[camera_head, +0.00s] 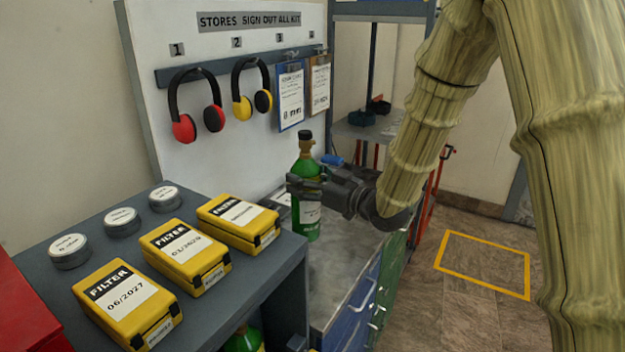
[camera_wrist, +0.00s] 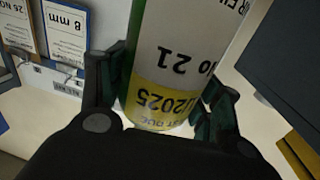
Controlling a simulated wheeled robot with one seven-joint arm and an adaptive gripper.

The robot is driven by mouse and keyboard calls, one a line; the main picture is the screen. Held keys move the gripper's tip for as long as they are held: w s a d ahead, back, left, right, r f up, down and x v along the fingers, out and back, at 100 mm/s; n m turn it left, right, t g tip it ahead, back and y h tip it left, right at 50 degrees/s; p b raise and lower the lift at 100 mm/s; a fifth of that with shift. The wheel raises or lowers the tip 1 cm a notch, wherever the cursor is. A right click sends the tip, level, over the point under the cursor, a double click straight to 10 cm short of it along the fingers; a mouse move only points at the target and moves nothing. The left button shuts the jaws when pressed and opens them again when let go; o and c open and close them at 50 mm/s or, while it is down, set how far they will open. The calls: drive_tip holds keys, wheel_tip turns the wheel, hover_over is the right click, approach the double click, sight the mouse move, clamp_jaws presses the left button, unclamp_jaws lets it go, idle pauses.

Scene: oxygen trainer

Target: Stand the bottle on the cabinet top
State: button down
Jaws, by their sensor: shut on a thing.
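A green bottle (camera_head: 306,225) with a black cap stands upright in my gripper (camera_head: 308,186). The fingers are shut around its middle. In the wrist view the bottle (camera_wrist: 185,45) shows a white and yellow label, upside down, between the two fingers of my gripper (camera_wrist: 165,100). The cabinet top (camera_head: 348,258) is a grey surface below and around the bottle, above blue and green fronts. The bottle's base is over this surface; I cannot tell whether it touches.
A dark shelf unit (camera_head: 290,250) at left bears yellow filter boxes (camera_head: 125,302) and round tins (camera_head: 122,222). Another green bottle (camera_head: 243,341) sits low inside it. Ear defenders (camera_head: 195,105) and clipboards (camera_head: 291,95) hang on the board behind. The cabinet top is bare in front of the bottle.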

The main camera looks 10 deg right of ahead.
sight(307, 203)
drive_tip(key=shift+f+p, duration=0.7)
drive_tip(key=shift+f, duration=3)
drive_tip(key=shift+c, duration=1.6)
unclamp_jaws()
drive_tip(key=shift+s+d, duration=0.1)
drive_tip(key=b+v, duration=0.3)
drive_tip(key=v, duration=0.8)
drive_tip(key=shift+s+d, duration=0.2)
drive_tip(key=shift+s, duration=0.15)
